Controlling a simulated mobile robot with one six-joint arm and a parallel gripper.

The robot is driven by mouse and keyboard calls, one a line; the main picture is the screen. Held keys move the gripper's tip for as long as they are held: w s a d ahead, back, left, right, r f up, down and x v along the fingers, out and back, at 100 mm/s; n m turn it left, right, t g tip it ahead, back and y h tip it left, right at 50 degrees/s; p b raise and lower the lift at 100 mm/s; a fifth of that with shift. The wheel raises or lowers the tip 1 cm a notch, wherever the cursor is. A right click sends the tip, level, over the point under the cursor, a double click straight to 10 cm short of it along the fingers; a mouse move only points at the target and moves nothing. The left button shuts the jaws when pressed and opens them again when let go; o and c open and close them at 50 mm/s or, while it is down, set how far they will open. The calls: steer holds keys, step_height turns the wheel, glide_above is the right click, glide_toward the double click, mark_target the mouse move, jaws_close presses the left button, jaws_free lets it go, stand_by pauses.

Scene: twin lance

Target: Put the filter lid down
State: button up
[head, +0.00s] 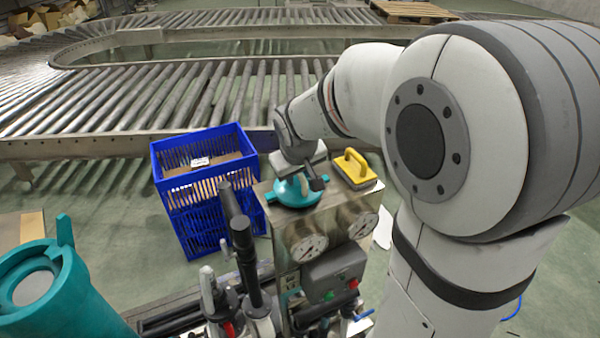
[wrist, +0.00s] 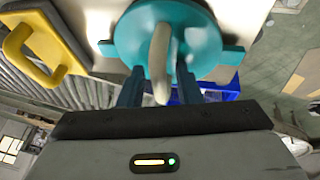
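The teal filter lid (head: 297,193) is at the top of the steel gauge cabinet (head: 338,213) and appears to rest on it, near its left edge. In the wrist view the lid (wrist: 205,45) is a round disc with side lugs and a pale upright handle (wrist: 160,55). My gripper (wrist: 160,78) is right at the lid, one dark finger on each side of the handle. A gap seems to show between the fingers and the handle. In the head view my gripper (head: 300,176) partly hides the lid.
A yellow-handled block (head: 355,168) sits on the cabinet right of the lid. A teal housing (head: 55,300) stands front left. A blue crate (head: 205,190) is left of the cabinet. Upright handles (head: 243,260) rise in front. Roller conveyors (head: 200,90) lie behind.

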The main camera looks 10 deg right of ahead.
steer(key=shift+o, duration=0.2)
steer(key=shift+r, duration=0.45)
steer(key=v, duration=1.1)
steer(key=s+f+m+g, duration=0.1)
steer(key=s+f, duration=0.3)
steer(key=s, duration=0.4)
steer(key=s+d+f+m+y, duration=0.1)
steer(key=s+f, duration=0.4)
steer(key=s, duration=0.3)
steer(key=shift+s+d+m+g, duration=0.2)
steer(key=shift+d+m+g, duration=0.05)
steer(key=shift+m+g, duration=0.15)
steer(key=shift+o, duration=0.5)
steer(key=shift+f, duration=0.1)
